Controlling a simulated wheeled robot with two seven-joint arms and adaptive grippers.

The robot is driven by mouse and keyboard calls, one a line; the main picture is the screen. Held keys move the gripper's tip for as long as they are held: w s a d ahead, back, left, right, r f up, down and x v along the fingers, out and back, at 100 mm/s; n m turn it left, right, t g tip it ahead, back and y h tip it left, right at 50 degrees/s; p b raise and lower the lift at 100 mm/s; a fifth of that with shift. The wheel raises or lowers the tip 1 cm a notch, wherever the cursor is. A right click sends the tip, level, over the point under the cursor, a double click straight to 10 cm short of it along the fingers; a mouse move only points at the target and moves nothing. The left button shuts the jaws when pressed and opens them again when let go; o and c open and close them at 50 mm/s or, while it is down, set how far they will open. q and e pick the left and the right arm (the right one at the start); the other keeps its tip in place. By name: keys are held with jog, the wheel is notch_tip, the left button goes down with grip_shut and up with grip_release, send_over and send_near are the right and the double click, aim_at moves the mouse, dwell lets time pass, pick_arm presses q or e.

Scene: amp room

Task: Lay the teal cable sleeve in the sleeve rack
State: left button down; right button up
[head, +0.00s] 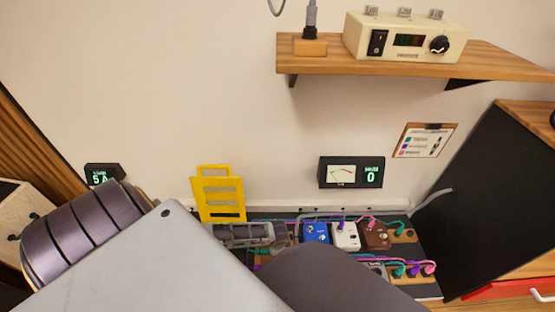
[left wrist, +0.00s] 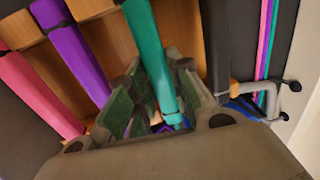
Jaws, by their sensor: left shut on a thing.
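The teal cable sleeve (left wrist: 150,55) is a long teal bar in the left wrist view, running from the top edge down between my fingers. My left gripper (left wrist: 158,90) is shut on it. In the head view my left gripper (head: 247,234) is low at the centre, in front of the wall, and my arm hides the sleeve. The wooden sleeve rack (left wrist: 175,30) lies behind the sleeve in the left wrist view. Purple (left wrist: 72,50) and pink (left wrist: 35,95) sleeves lie beside it to the left. I cannot tell whether the teal sleeve touches the rack. My right gripper is out of view.
A yellow slotted panel (head: 218,200) stands just behind my left gripper. Blue (head: 316,233), white (head: 345,236) and brown (head: 375,236) pedals with coloured cables are to its right. A large black panel (head: 490,200) stands farther right. A wooden shelf (head: 480,60) is above.

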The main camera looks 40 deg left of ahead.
pick_arm(q)
jog(key=c, duration=1.2)
grip_release()
jog(key=shift+c, duration=0.2)
notch_tip(320, 180, up, 12)
jog(key=s+d, duration=0.1)
jog(key=shift+s, duration=0.2)
jog(key=shift+d, duration=0.1)
dwell(0.7)
